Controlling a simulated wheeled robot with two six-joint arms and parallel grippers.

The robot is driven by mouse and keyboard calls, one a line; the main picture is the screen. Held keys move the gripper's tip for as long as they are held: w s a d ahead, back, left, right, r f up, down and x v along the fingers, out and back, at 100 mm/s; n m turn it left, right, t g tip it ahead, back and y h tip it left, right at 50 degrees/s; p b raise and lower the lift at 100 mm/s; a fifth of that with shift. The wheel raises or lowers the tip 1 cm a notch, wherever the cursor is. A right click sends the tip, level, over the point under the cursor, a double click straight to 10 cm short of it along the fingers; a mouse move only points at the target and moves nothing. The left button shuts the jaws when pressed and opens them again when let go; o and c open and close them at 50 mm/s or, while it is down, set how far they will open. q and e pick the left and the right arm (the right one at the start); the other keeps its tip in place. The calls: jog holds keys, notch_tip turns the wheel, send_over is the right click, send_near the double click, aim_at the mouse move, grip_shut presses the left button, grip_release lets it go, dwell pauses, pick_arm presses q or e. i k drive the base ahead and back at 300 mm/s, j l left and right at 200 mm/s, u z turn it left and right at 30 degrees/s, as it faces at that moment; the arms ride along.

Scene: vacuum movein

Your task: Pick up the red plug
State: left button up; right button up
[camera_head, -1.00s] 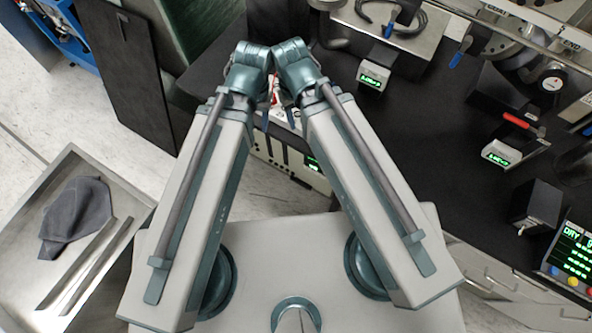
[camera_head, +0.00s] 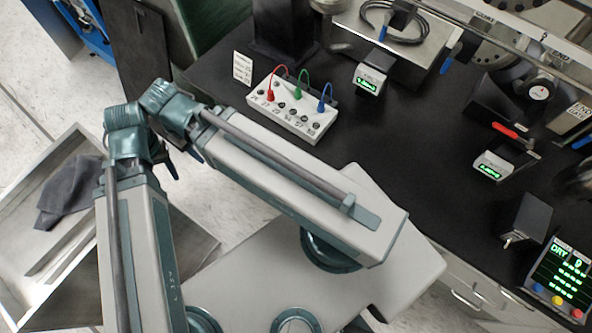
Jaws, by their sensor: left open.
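The red plug (camera_head: 270,95) has a red cable looping up from it. It stands upright at the left end of a white socket panel (camera_head: 317,132) on the black bench. A green plug (camera_head: 297,92) and a blue plug (camera_head: 321,105) stand to its right on the same panel. My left gripper (camera_head: 172,168) is open, left of and below the panel, apart from the red plug, and mostly hidden behind my arm. My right gripper (camera_head: 196,155) shows only a dark tip beside my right forearm, closer to the panel. I cannot see its jaws.
A small white card (camera_head: 243,68) stands behind the panel's left end. A digital meter (camera_head: 370,78) and a metal box with a coiled cable (camera_head: 392,20) lie to the right. A metal tray (camera_head: 30,210) with a grey cloth (camera_head: 68,192) is at the left. Bare black bench lies right of the panel.

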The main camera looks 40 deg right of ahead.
aim_at(271, 97)
jog(key=k+u, duration=0.2)
jog(key=u, duration=0.25)
jog(key=k+l+z, duration=0.2)
jog(key=k, duration=0.15)
jog(key=k+z, duration=0.15)
jog(key=z, duration=0.25)
jog(key=k+z, duration=0.15)
jog(key=z, duration=0.25)
jog(key=k+z, duration=0.15)
jog(key=z, duration=0.25)
